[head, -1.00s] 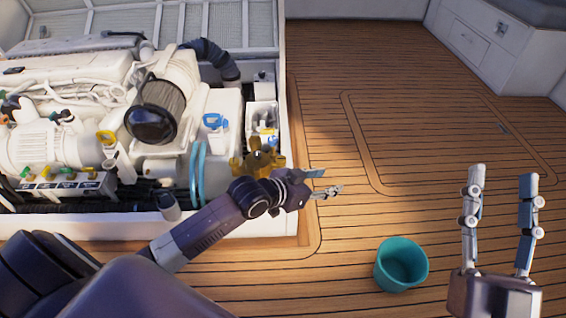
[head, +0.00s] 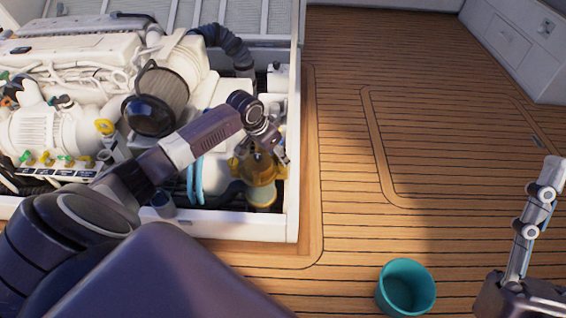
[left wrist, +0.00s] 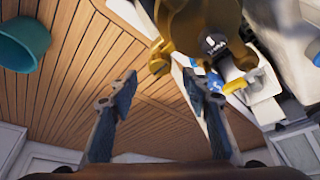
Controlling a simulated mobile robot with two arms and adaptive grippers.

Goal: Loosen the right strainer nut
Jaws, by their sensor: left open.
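The strainer (head: 262,192) stands in the right front corner of the engine hatch, with a gold-yellow top and a paler lower body. My left forearm and wrist partly cover its top, so I cannot clearly make out the right nut in the head view. In the left wrist view the gold lobed top (left wrist: 205,25) is close at the upper middle, beyond the fingertips. My left gripper (left wrist: 163,88) is open, its two fingers apart with nothing between them. My right gripper (head: 535,220) is at the right edge, far from the strainer, with only one finger showing.
The white hatch rim (head: 293,150) runs close to the right of the strainer. A light-blue hose (head: 195,180) and the white engine (head: 50,130) are on its left. A teal bucket (head: 405,288) stands on the wooden floor (head: 350,230), which is otherwise clear.

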